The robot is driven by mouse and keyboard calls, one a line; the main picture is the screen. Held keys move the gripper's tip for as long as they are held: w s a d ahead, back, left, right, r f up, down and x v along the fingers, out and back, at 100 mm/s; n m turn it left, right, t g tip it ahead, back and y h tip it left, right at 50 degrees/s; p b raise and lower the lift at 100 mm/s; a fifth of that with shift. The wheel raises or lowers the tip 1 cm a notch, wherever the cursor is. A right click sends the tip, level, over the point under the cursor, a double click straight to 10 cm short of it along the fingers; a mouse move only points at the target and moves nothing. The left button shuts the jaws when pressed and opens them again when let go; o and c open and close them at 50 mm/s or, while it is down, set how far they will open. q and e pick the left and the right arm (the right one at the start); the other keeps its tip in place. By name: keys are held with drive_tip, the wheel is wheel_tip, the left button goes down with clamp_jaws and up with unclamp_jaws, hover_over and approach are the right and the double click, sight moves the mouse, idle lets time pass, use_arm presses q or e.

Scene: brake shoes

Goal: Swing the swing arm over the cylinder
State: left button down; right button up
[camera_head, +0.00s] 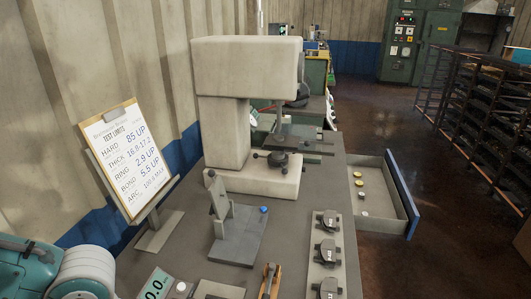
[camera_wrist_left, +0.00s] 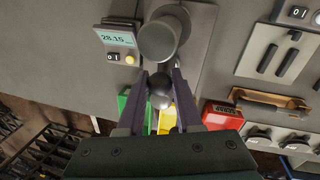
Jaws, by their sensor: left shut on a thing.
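In the left wrist view my left gripper (camera_wrist_left: 161,82) is shut on a dark round knob (camera_wrist_left: 160,92), with one finger on each side of it. A grey round post or cylinder (camera_wrist_left: 158,40) stands just beyond the fingertips, on a grey plate (camera_wrist_left: 200,25). I cannot tell how the knob joins the post, and no swing arm shows clearly apart from it. In the head view only part of my left arm shows at the lower left, and its gripper is out of frame. My right gripper is in neither view.
A display reading 28.15 (camera_wrist_left: 116,38) sits beside the post. Green, yellow and red bins (camera_wrist_left: 222,117) lie below it. In the head view, a cream machine (camera_head: 245,65), a test limits board (camera_head: 125,155), a strip of brake shoes (camera_head: 326,253) and an open drawer (camera_head: 402,195) show.

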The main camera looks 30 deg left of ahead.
use_arm(q)
drive_tip(key=c, duration=0.6)
unclamp_jaws()
drive_tip(key=r, duration=0.3)
drive_tip(key=w+r, duration=0.1)
drive_tip(key=r, duration=0.2)
drive_tip(key=a+r, duration=0.1)
drive_tip(key=r, duration=0.2)
drive_tip(key=shift+w+r+p, duration=0.25)
drive_tip(key=shift+r+p, duration=0.05)
drive_tip(key=shift+r, duration=0.1)
